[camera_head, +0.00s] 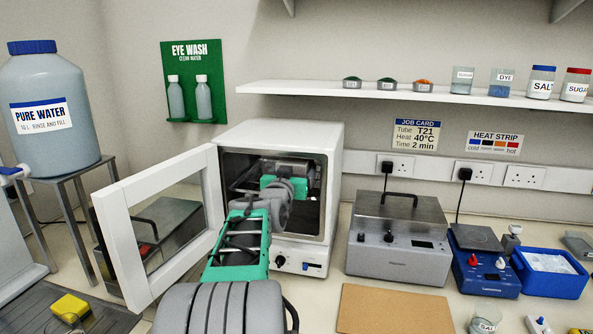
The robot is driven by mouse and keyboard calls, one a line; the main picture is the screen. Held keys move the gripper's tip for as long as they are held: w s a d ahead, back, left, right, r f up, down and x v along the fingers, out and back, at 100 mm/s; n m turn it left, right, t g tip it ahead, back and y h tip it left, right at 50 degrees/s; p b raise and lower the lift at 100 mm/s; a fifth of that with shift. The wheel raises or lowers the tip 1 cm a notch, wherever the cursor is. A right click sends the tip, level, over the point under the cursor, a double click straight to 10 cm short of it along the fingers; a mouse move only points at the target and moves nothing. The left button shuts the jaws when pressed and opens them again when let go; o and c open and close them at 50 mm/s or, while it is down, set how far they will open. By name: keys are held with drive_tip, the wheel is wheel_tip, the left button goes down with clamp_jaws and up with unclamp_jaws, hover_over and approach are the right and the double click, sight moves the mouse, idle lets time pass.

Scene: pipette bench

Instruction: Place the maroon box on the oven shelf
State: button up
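The white oven (235,140) stands on the bench with its door (125,247) swung wide open to the left. My arm reaches through the opening, and my gripper (296,172) is inside the dark chamber. The wrist and green arm parts cover most of the interior, so the fingertips and anything between them are hidden. I cannot make out the maroon box in this view. The oven shelf is also too dark and covered to tell clearly.
A steel lidded bath (400,262) stands right of the oven, with a blue hot plate (483,272) and blue tub (550,284) beyond. A brown mat (395,312) lies in front. A wall shelf (420,96) holds several jars. A steel box shows behind the door glass.

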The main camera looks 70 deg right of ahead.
drive_tip(key=shift+w+d+r+p, duration=0.1)
drive_tip(key=shift+d+p, duration=0.2)
drive_tip(key=shift+d, duration=0.8)
drive_tip(key=shift+w+d+f, duration=0.1)
drive_tip(key=shift+d+f, duration=0.1)
drive_tip(key=shift+f, duration=0.05)
drive_tip(key=shift+a+f, duration=0.1)
drive_tip(key=shift+f, duration=0.45)
drive_tip(key=shift+f, duration=0.15)
drive_tip(key=o, duration=1.6)
drive_tip(key=a+b, duration=0.1)
drive_tip(key=a, duration=0.3)
drive_tip(key=s+a, duration=0.1)
drive_tip(key=a, duration=0.3)
drive_tip(key=s+a+b, duration=0.1)
drive_tip(key=a, duration=0.3)
drive_tip(key=shift+b, duration=0.3)
